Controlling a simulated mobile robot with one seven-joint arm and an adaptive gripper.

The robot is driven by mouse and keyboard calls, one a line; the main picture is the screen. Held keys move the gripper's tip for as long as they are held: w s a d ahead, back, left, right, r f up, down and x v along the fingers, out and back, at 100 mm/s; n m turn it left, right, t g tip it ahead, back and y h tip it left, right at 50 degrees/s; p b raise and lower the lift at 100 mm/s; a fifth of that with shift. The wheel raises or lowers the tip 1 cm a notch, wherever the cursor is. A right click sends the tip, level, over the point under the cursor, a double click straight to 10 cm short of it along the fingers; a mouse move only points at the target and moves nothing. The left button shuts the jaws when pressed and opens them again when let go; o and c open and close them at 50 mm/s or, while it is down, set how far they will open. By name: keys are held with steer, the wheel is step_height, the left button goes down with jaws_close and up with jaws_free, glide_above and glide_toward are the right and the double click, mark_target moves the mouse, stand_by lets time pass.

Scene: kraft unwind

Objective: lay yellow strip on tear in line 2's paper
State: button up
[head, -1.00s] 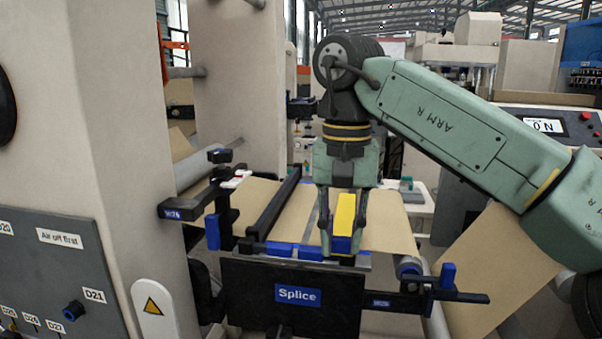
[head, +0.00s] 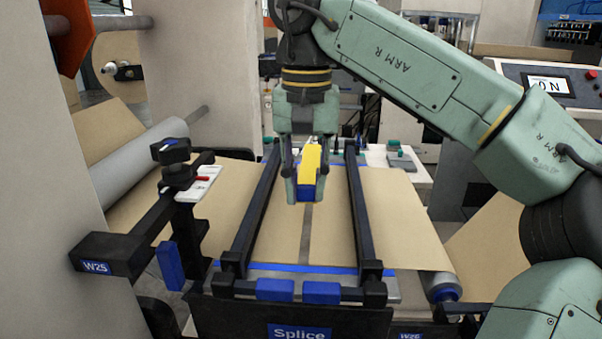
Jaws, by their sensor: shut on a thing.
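Brown kraft paper (head: 250,225) lies over the splice table in the head view. A narrow grey gap (head: 307,235) runs front to back between its two sheets; I take it for the tear. My gripper (head: 306,196) points down over the paper, in line with this gap. It is shut on a yellow piece (head: 310,165) with a blue lower end. The gripper hides the far part of the gap. I cannot tell how high the yellow piece is above the paper.
Black bars stand left (head: 254,215) and right (head: 361,215) of the gap. The front bar carries two blue pads (head: 275,290). A black "Splice" panel (head: 250,322) is in front. A post labelled W25 (head: 110,255) and a grey roller (head: 140,165) are at left.

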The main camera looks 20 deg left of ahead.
mark_target(305, 239)
steer(key=shift+d+f, duration=0.1)
steer(key=shift+f, duration=3.45)
steer(key=o, duration=0.8)
steer(key=shift+o, duration=0.2)
